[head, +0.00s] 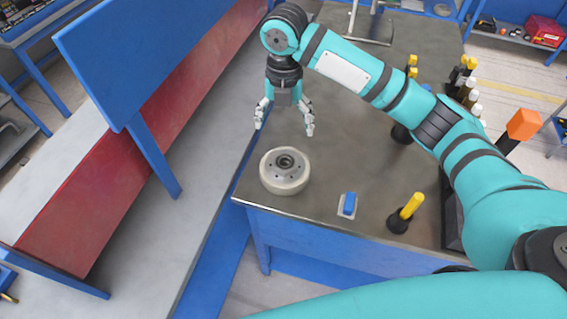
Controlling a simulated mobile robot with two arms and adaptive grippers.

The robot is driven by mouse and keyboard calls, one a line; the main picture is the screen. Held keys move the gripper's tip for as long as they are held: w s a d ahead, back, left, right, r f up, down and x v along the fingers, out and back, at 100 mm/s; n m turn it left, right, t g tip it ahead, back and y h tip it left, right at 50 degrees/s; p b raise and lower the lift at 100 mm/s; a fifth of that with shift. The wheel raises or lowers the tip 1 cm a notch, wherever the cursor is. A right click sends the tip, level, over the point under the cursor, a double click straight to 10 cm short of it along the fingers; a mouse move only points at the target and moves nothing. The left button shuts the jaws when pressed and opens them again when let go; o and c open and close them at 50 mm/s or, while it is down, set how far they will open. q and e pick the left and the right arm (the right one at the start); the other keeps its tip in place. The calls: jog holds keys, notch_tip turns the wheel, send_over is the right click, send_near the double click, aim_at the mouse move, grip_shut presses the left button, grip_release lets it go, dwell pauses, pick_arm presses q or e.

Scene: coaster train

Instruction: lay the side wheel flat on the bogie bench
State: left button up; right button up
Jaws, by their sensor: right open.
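The side wheel (285,171) is a pale, thick disc with a grey metal hub. It lies flat on the dark top of the bench (330,190), close to its front left corner. My right gripper (285,130) hangs above and behind the wheel in the picture, pointing down. Its fingers are spread and empty, apart from the wheel. My left gripper does not show.
A blue block on a small plate (347,205) and a yellow-handled tool in a black holder (406,214) stand right of the wheel. Several bottles and yellow-topped tools (465,85) stand at the bench's right side. A blue panel (135,55) rises at left.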

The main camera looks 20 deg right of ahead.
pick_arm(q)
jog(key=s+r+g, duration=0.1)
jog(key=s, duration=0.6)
pick_arm(e)
notch_tip(320, 180, down, 4)
jog(key=p, duration=0.2)
send_over(284, 157)
jog(key=s, duration=0.1)
notch_tip(284, 157, down, 5)
jog(key=f, duration=0.1)
jog(key=f+p, duration=0.2)
jog(key=f, duration=0.1)
jog(key=shift+s+a, duration=0.1)
jog(key=shift+s, duration=0.15)
jog(key=shift+f, duration=0.25)
jog(key=c, duration=1.7)
jog(key=shift+w+r, duration=0.15)
jog(key=shift+r, duration=0.1)
jog(key=shift+c, duration=0.5)
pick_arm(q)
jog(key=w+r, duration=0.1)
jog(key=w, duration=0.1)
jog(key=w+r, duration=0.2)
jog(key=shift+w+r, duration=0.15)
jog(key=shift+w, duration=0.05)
pick_arm(e)
jog(key=shift+w, duration=0.1)
